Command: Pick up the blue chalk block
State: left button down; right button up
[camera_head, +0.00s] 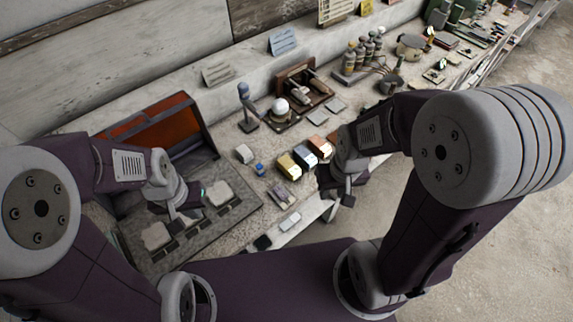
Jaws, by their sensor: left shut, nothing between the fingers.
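A small blue block (259,169), which looks like the blue chalk block, lies on the speckled bench top near the middle. It sits just below a pale block and left of a yellowish block. My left gripper (188,211) is shut and empty, above the grey panel to the left of the blue block and apart from it. My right gripper (341,194) is near the bench's front edge, right of the blue block and apart from it. Its fingers are small and dark, so their opening is unclear.
A pale block (244,153), a yellowish block (288,165) and an orange-topped block (320,146) stand near the blue one. A white sphere (280,107) rests on a stand behind. A grey panel (235,212) with pale pads lies left. Bottles (349,61) stand farther back.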

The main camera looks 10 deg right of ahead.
aim_at(260, 170)
jog(key=u, duration=1.15)
jog(key=z, duration=1.15)
jog(key=i+l+u, duration=0.15)
jog(key=u, duration=0.25)
jog(key=l+u, duration=0.4)
jog(key=i+l+u, duration=0.1)
jog(key=l+u, duration=0.5)
jog(key=u, duration=0.15)
